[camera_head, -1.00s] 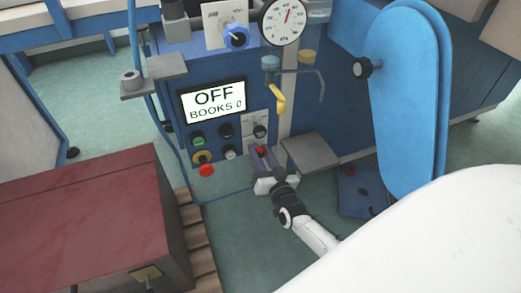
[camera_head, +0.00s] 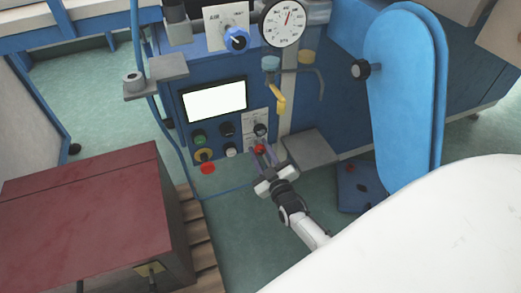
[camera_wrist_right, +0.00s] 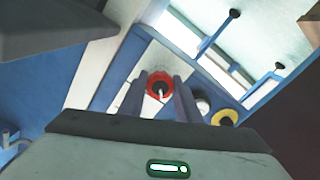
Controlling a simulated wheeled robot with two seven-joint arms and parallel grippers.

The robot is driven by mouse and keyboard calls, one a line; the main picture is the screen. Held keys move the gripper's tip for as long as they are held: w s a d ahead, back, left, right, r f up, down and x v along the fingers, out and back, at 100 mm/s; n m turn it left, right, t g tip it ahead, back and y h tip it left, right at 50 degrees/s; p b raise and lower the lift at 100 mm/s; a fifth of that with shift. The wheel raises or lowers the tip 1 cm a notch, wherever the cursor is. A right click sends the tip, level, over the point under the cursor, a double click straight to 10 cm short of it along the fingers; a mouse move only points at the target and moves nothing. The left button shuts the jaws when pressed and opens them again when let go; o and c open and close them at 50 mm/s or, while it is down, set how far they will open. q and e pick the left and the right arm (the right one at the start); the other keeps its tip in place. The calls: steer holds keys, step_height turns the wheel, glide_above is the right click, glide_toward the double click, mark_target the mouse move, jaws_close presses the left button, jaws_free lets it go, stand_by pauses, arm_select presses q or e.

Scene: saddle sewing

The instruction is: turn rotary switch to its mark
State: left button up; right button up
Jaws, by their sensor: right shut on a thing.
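The rotary switch is a red knob (camera_head: 260,148) low on the blue machine's front panel, below a white plate (camera_head: 250,117) with a dark knob. In the right wrist view the red knob (camera_wrist_right: 159,77) has a dark centre with a pale line, and sits between my fingers. My right gripper (camera_head: 263,151) reaches up from below and is shut on the red knob, one finger on each side. The fingers partly cover it, and I cannot make out its mark. My left gripper is not in view.
A lit, blank screen (camera_head: 214,100) and several buttons lie left of the knob, with a red mushroom button (camera_head: 208,169) below. A grey ledge (camera_head: 311,149) juts out just right of my gripper. A yellow-ended lever (camera_head: 278,100) hangs above. A maroon-topped cabinet (camera_head: 80,205) stands at left.

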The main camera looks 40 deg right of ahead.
steer(key=shift+f+n, duration=0.1)
steer(key=shift+n, duration=0.3)
steer(key=o, duration=1.1)
steer(key=shift+c, duration=0.2)
steer(key=shift+s+a, duration=0.1)
steer(key=shift+s, duration=0.1)
arm_select(q)
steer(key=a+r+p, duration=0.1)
steer(key=p, duration=0.1)
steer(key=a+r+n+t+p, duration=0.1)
steer(key=p, duration=0.1)
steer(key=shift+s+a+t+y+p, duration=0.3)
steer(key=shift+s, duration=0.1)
arm_select(e)
steer(key=v, duration=1)
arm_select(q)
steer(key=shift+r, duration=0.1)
arm_select(e)
steer(key=shift+w, duration=0.1)
